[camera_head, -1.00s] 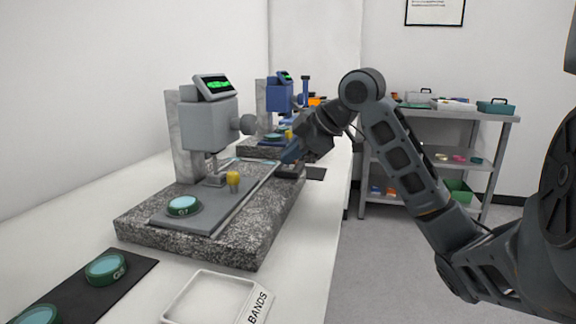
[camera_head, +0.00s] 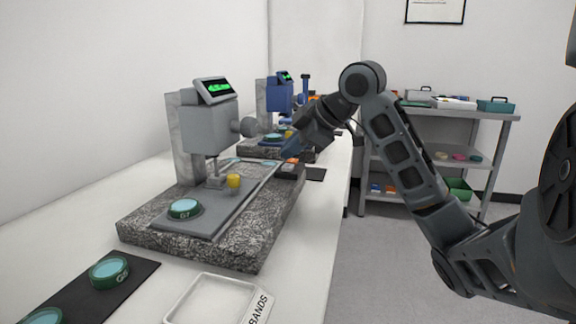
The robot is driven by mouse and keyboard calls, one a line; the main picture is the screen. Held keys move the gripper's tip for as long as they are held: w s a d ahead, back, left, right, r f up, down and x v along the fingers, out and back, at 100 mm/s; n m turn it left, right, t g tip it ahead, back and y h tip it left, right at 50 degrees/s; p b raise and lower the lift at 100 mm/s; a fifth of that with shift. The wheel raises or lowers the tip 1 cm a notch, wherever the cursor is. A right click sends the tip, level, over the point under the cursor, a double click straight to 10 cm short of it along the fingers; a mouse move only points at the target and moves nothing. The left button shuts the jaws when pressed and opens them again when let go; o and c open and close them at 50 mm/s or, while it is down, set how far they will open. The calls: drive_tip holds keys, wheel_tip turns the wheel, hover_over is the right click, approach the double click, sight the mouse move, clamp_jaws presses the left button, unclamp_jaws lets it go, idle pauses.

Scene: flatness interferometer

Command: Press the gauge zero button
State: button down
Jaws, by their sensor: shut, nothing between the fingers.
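A grey gauge (camera_head: 210,128) with a green lit display (camera_head: 215,88) stands on a speckled granite base (camera_head: 135,230). A small dark box (camera_head: 288,172) with an orange button-like spot (camera_head: 291,160) on top sits at the base's far right edge. I cannot tell for sure that this is the zero button. My gripper (camera_head: 288,152) is shut and empty. Its tips point down and left, close above the box in the picture. Whether they touch it cannot be told.
A yellow knob (camera_head: 233,181) and a green-rimmed disc labelled G7 (camera_head: 185,208) are on the grey plate (camera_head: 200,222). A blue gauge (camera_head: 280,97) stands behind. A white tray (camera_head: 181,308) and a black mat (camera_head: 140,273) lie in front. Shelves (camera_head: 460,115) stand at the right.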

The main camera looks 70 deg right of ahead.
sight(291, 167)
drive_tip(key=shift+r+p, duration=1.9)
drive_tip(key=shift+r, duration=0.65)
drive_tip(key=shift+f, duration=0.1)
